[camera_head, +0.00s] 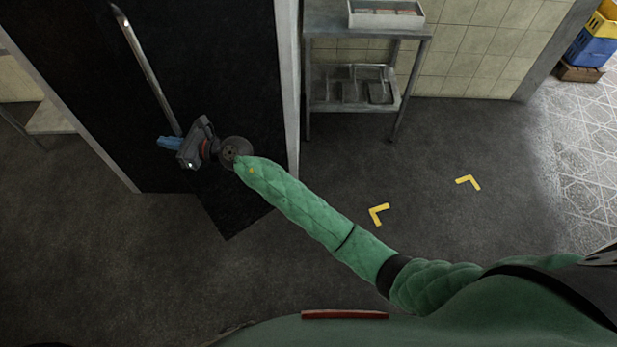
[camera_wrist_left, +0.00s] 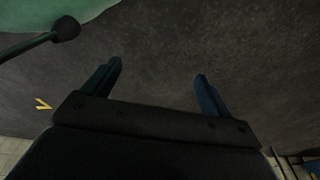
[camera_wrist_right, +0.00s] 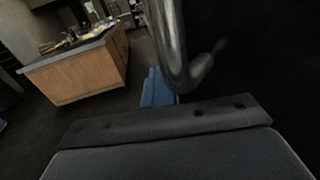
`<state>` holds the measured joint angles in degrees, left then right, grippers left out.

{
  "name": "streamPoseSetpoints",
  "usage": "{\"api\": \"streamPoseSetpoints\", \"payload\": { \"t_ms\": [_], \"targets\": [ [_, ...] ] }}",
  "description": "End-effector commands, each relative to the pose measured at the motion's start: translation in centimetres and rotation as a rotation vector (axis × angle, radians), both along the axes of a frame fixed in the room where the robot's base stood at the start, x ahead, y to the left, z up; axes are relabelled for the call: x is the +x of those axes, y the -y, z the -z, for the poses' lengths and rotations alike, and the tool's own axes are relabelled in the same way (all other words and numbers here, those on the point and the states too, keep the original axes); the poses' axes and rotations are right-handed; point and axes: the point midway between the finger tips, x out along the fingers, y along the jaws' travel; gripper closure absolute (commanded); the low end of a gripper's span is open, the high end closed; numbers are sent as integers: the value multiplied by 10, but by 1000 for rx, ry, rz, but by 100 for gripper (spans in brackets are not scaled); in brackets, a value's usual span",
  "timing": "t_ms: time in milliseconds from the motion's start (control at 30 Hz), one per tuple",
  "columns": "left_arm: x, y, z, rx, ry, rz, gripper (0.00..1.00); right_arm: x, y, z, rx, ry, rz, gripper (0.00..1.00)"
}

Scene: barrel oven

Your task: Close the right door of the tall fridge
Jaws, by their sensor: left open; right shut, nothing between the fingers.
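The tall fridge shows in the head view as a large black front with pale metal edges (camera_head: 287,85). Its long silver handle (camera_head: 150,70) runs down the upper left of the black panel. How far the door stands open I cannot tell. My right gripper (camera_head: 168,143) is shut and empty at the handle's lower end. In the right wrist view its blue fingers (camera_wrist_right: 157,88) are beside the curved metal handle (camera_wrist_right: 174,45); whether they touch is unclear. My left gripper (camera_wrist_left: 155,80) is open and empty above the dark floor, outside the head view.
A metal shelf table (camera_head: 365,30) with a white tray (camera_head: 386,14) stands right of the fridge. Yellow floor marks (camera_head: 378,214) lie on open dark floor. A wooden counter (camera_wrist_right: 80,73) shows in the right wrist view. Blue and yellow crates (camera_head: 590,50) are far right.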

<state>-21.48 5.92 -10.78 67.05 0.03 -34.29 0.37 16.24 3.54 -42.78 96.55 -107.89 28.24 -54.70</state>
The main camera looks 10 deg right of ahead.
Motion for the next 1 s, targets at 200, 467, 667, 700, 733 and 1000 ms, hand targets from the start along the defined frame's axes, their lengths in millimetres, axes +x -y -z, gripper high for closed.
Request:
{"api": "streamPoseSetpoints", "payload": {
  "t_ms": [200,467,667,700,733,1000],
  "targets": [
    [-8,13,-1,-12,-8,-2,15,28,-17,-1,1,1,29,100],
    [-3,30,-6,-27,-14,-7,15,60,-35,-1,-1,2,29,100],
    [11,30,-15,-27,-9,-9,15,83,-46,-1,2,2,85,100],
    [14,29,-17,-26,-8,-9,15,88,-48,0,1,3,97,100],
    [15,28,-18,-25,-9,-9,15,91,-50,0,2,1,105,100],
    [14,29,-38,-26,-30,-10,15,121,-60,0,0,3,169,100]
  ]
}}
